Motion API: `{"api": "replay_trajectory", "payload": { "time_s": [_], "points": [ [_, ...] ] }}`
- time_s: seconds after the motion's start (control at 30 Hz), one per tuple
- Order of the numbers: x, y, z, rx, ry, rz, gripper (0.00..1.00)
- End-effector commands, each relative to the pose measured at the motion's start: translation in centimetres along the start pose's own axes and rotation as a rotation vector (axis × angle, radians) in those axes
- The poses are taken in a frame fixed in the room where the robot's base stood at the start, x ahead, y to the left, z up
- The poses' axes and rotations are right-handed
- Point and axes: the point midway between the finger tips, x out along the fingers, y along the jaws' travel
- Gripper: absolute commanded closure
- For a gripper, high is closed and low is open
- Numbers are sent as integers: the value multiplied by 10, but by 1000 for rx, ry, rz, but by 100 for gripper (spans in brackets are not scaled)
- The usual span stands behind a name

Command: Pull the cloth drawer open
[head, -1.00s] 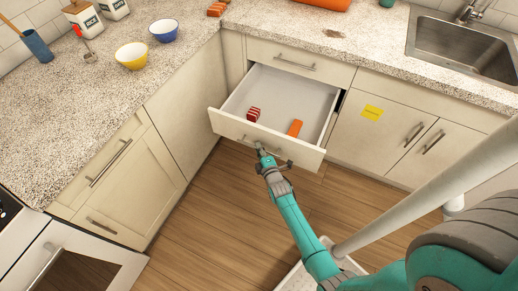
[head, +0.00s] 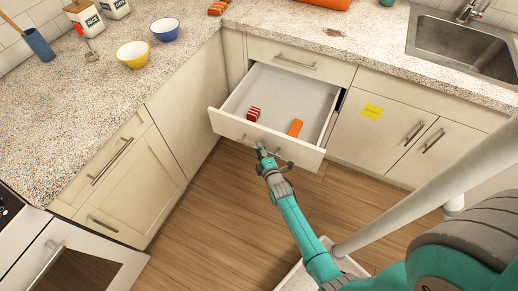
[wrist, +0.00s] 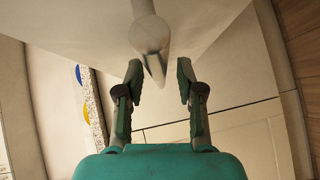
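The drawer (head: 268,140) stands well out from the cabinet, its white inside showing. A red striped item and an orange item lie in it. My gripper (head: 264,152) is at the drawer's front, by its bar handle (head: 282,161). In the wrist view my gripper (wrist: 160,80) has its two fingers spread apart. The metal handle (wrist: 149,35) shows end-on ahead of the gap between the fingertips, against the pale drawer front (wrist: 85,25). I see no finger closed on it; exact contact cannot be told.
A shut drawer (head: 303,53) is above the open one. The sink (head: 465,42) is at the right. A yellow bowl (head: 132,55) and a blue bowl (head: 164,29) stand on the left counter. Wooden floor (head: 215,215) lies clear left of my arm.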

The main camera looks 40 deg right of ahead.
Motion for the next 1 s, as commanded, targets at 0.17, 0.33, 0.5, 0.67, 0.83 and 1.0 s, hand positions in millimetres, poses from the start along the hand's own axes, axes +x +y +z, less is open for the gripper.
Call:
{"api": "replay_trajectory", "payload": {
  "time_s": [0.17, 0.33, 0.5, 0.67, 0.83, 1.0],
  "points": [
    [-27, -2, 0, 0, 0, -3, 63],
    [-58, -2, 0, 0, 0, -3, 63],
    [-86, -1, 0, 0, 0, -2, 63],
    [-104, -1, 0, 0, 0, -1, 63],
    [-112, -1, 0, 0, 0, -1, 63],
    [-114, 0, 0, 0, 0, -1, 63]
  ]
}}
